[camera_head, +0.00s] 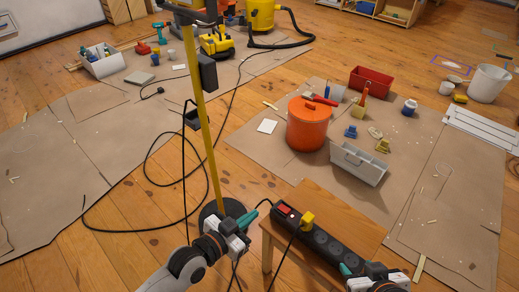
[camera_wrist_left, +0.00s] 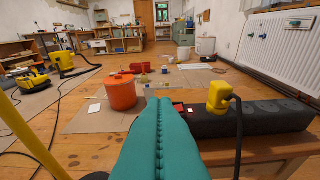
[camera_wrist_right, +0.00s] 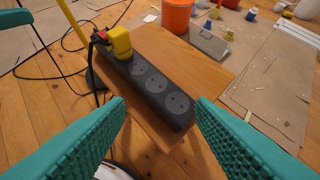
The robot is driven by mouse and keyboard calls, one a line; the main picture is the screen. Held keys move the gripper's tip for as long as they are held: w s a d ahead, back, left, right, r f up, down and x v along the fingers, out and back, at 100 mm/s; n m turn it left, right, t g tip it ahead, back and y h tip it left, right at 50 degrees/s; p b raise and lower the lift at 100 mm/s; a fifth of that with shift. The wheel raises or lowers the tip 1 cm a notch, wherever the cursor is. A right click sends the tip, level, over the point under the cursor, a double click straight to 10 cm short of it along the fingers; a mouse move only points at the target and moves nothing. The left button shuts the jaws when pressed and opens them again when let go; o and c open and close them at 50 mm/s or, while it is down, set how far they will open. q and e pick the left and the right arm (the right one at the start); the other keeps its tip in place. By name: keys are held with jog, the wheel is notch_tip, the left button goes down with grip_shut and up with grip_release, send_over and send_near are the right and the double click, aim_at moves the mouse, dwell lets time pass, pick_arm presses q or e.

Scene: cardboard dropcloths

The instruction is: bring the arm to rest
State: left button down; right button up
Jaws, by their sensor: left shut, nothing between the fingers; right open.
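My left gripper (camera_head: 247,219) is left of the wooden stool, beside the yellow pole. In the left wrist view its teal fingers (camera_wrist_left: 160,108) are pressed together with nothing between them. My right gripper (camera_head: 350,271) is low, at the near edge of the stool. In the right wrist view its fingers (camera_wrist_right: 160,103) are wide apart and empty. The black power strip (camera_head: 322,244) lies along the stool top, its near end in line with the gap between those fingers. A yellow plug (camera_head: 308,219) sits in the strip near its red switch (camera_head: 284,209).
The wooden stool (camera_head: 352,226) stands before me. A yellow pole (camera_head: 203,125) rises at its left, with loose black cable on the floor. An orange bucket (camera_head: 307,128) and a grey toolbox (camera_head: 357,164) stand on cardboard beyond. Bare floor (camera_head: 115,255) lies at the left front.

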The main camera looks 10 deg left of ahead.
pick_arm(q)
jog(key=shift+s, duration=0.1)
